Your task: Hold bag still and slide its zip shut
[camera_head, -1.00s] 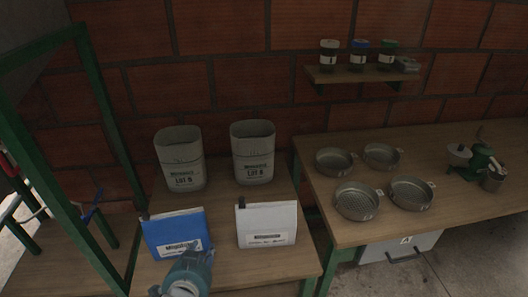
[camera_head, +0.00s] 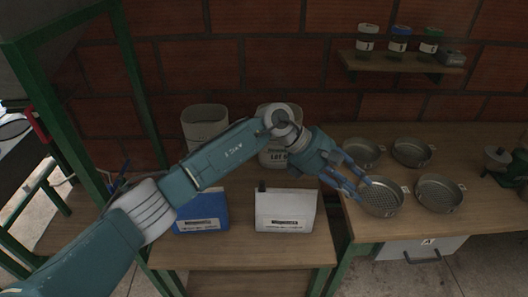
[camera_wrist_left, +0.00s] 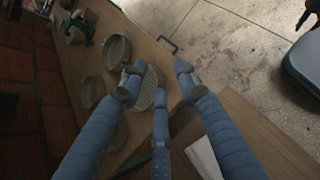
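A white bag (camera_head: 285,212) with a printed label stands on the low wooden table, right of a blue bag (camera_head: 202,213). A small dark tab (camera_head: 262,187) shows at the white bag's top left corner. Whether its zip is open cannot be told. My left gripper (camera_head: 362,191) is open and empty, to the right of and above the white bag, in front of the sieve pans. In the left wrist view its fingers (camera_wrist_left: 158,76) are spread, and a pale piece, apparently the white bag (camera_wrist_left: 205,158), shows at the bottom. My right gripper is not in view.
Two grey sacks, one at left (camera_head: 205,122) and one partly hidden (camera_head: 272,155), stand behind the bags. Several round sieve pans (camera_head: 438,194) sit on the right bench (camera_head: 478,212). A wall shelf (camera_head: 405,66) holds jars. A green frame (camera_head: 137,85) stands at left.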

